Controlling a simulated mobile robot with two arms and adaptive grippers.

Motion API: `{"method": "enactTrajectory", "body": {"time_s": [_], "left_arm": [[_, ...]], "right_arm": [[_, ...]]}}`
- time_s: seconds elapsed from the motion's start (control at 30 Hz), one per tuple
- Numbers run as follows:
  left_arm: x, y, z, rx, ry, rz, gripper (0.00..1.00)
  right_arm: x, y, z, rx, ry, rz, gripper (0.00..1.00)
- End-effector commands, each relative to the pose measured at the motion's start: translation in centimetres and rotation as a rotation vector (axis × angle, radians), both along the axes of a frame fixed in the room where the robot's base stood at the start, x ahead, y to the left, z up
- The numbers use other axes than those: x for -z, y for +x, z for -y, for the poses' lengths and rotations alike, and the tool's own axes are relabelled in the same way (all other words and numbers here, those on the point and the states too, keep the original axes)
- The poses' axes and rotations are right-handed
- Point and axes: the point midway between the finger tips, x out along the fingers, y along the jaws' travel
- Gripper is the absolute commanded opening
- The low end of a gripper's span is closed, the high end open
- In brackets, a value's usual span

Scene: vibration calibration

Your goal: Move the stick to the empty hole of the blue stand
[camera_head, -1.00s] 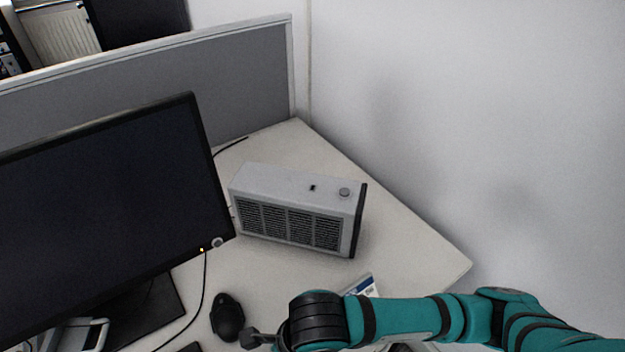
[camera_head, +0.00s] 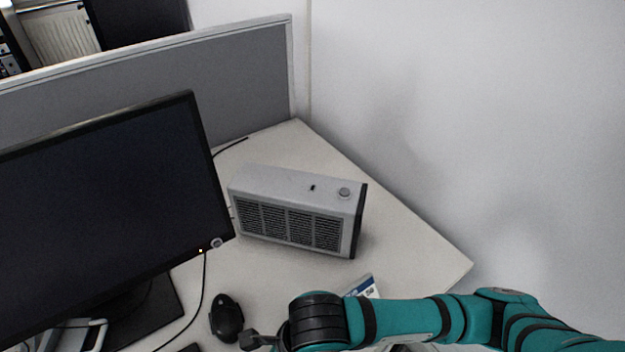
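I cannot see the stick or the blue stand in the head view. My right arm comes in from the right along the bottom edge, teal with black bands. At its left end, a small dark grey part (camera_head: 258,341) sticks out beside the black wrist, perhaps part of my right gripper. The fingers cannot be made out, so its opening and anything held are hidden. My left gripper is not in view.
A black monitor (camera_head: 100,210) fills the left. A grey vented box (camera_head: 295,210) stands mid-desk (camera_head: 400,245). A black mouse (camera_head: 227,318) lies left of my wrist, and a blue-and-white item (camera_head: 366,286) lies partly behind my arm. A grey partition (camera_head: 250,95) and white wall bound the desk.

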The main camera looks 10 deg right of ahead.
Motion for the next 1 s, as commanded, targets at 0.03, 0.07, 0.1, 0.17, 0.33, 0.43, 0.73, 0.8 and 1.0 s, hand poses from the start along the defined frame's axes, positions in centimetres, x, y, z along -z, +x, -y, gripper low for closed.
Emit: {"method": "enactTrajectory", "body": {"time_s": [0.03,0.07,0.1,0.17,0.33,0.43,0.73,0.8,1.0], "left_arm": [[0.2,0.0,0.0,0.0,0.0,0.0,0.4],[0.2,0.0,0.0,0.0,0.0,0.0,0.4],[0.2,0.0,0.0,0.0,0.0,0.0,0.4],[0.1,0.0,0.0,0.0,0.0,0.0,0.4],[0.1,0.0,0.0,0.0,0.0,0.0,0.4],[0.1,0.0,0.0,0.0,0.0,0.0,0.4],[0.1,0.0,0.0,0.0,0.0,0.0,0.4],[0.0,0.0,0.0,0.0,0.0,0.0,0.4],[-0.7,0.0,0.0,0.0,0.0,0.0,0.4]], "right_arm": [[0.1,0.0,0.0,0.0,-0.001,0.0,0.0],[0.1,0.0,0.0,0.0,0.0,0.001,0.0],[0.1,0.0,0.0,0.0,-0.001,0.0,0.0],[0.1,0.0,0.0,0.0,-0.001,0.0,0.0],[0.1,0.0,0.0,0.0,-0.001,0.0,0.34],[0.1,0.0,0.0,0.0,-0.001,0.0,0.47],[0.0,0.0,0.0,0.0,-0.001,0.0,0.48],[-0.1,0.0,0.1,0.0,0.0,0.0,0.48],[-1.1,-0.1,0.3,0.0,0.001,0.0,0.48]]}}
